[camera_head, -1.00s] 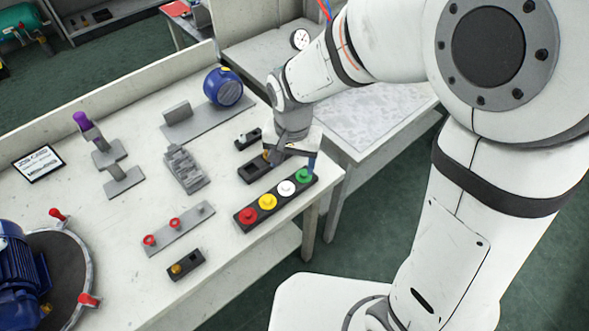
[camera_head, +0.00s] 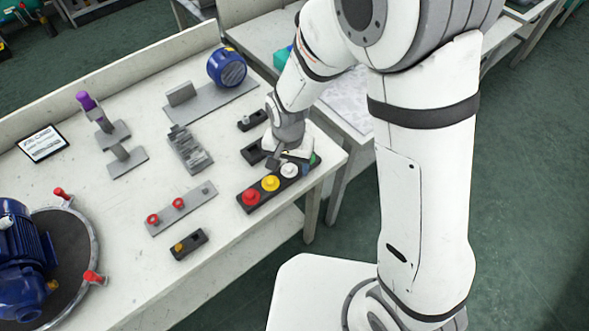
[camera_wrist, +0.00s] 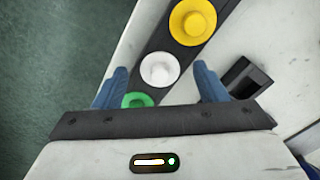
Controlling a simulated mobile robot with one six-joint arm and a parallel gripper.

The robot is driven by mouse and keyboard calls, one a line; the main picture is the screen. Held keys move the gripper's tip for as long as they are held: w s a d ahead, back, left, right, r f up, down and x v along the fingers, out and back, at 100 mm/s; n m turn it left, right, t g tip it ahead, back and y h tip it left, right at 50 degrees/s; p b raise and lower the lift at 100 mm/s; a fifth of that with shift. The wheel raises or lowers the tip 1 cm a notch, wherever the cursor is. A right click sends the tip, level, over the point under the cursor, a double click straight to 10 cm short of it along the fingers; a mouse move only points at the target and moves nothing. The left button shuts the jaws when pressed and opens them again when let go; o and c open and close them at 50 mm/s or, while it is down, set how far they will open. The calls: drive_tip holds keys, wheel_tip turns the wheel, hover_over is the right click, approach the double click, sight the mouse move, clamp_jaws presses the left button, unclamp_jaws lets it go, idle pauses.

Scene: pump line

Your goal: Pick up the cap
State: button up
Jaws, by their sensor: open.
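A dark strip (camera_head: 257,209) holds a row of round caps: a red cap (camera_head: 251,197), a yellow cap (camera_head: 271,183), a white cap (camera_head: 289,170) and a green cap (camera_head: 313,158). The task does not say which cap. My gripper (camera_wrist: 160,82) is open and empty above the strip's green end. In the wrist view its blue fingers lie either side of the strip, with the white cap (camera_wrist: 160,68) between and just beyond the fingertips. The green cap (camera_wrist: 138,100) is partly hidden by my gripper's body. The yellow cap (camera_wrist: 193,22) lies farther off. I cannot tell the height above the caps.
Dark blocks (camera_head: 252,152) stand beside the strip. A grey bar with red caps (camera_head: 180,209), a stepped grey block (camera_head: 187,150) and a blue motor (camera_head: 227,67) share the table. The table's front edge is close to the strip.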

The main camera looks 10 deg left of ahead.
clamp_jaws()
idle(0.7)
